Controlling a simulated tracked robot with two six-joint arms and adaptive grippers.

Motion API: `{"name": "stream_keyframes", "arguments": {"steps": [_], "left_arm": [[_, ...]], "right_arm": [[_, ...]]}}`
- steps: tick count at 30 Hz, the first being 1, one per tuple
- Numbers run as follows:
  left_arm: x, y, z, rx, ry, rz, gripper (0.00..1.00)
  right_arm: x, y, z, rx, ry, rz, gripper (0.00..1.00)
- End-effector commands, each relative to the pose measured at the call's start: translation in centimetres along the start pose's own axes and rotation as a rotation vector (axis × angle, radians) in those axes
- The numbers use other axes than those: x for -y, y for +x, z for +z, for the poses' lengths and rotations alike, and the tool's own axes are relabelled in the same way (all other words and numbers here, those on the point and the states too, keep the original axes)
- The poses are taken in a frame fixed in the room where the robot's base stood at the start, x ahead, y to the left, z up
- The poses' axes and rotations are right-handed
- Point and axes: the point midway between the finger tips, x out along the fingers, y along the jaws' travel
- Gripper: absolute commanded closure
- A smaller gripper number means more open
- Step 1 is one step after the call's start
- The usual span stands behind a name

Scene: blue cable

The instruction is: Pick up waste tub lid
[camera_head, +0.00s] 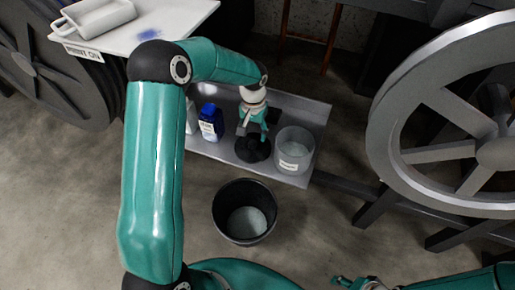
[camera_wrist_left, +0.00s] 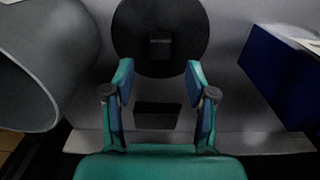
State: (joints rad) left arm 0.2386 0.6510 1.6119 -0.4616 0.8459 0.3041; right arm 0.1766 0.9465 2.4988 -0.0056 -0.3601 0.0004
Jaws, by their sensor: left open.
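The waste tub lid, a black round disc with a small block-shaped handle, lies on the grey metal shelf (camera_head: 225,156). In the head view the lid (camera_head: 253,150) is partly covered by my left gripper (camera_head: 250,130), which points down at it. In the left wrist view the lid (camera_wrist_left: 135,35) is ahead of my open left gripper (camera_wrist_left: 158,78). Nothing is between its fingers, and the handle shows past the fingertips. The open black waste tub (camera_head: 244,211) stands on the floor in front of the shelf. My right gripper (camera_head: 352,284) shows only partly at the bottom edge.
A clear labelled beaker (camera_head: 295,151) stands close right of the lid. A dark blue bottle (camera_head: 210,124) stands to its left. A large grey wheel (camera_head: 460,125) is at the right. A white table (camera_head: 175,20) stands at the back left. Open floor surrounds the tub.

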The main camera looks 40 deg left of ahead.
Motion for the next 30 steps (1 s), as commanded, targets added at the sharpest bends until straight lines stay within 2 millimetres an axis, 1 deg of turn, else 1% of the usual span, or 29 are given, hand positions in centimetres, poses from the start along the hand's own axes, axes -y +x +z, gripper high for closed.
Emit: {"name": "stream_keyframes", "arguments": {"steps": [1,4,8,11,17,20,27,30], "left_arm": [[0.0,0.8,0.4,0.006,0.002,0.000,0.44],[-0.1,2.3,1.0,0.007,0.000,0.000,0.44],[-0.1,3.9,0.9,0.004,0.000,0.000,0.44],[-0.1,4.3,0.9,0.002,0.000,0.000,0.44],[-0.1,4.3,0.8,0.002,0.000,0.000,0.44],[-0.1,4.3,0.8,0.002,0.001,0.000,0.59],[-0.2,4.4,0.9,0.003,0.001,0.000,0.99],[-0.2,4.4,0.9,0.004,0.002,0.000,1.00]], "right_arm": [[0.0,0.1,0.0,0.000,0.000,0.000,0.49],[-0.1,0.2,0.0,0.000,0.000,0.000,0.49],[-0.1,0.3,0.0,0.000,0.000,0.000,0.49],[-0.1,0.3,0.0,0.000,0.000,0.000,0.49],[-0.1,0.3,0.0,0.000,0.000,0.000,0.49],[-0.1,0.3,0.0,0.000,0.000,0.000,0.49],[-0.1,0.3,0.0,0.000,0.000,0.000,0.49],[-0.1,0.3,0.0,0.000,0.000,0.000,0.49]]}}
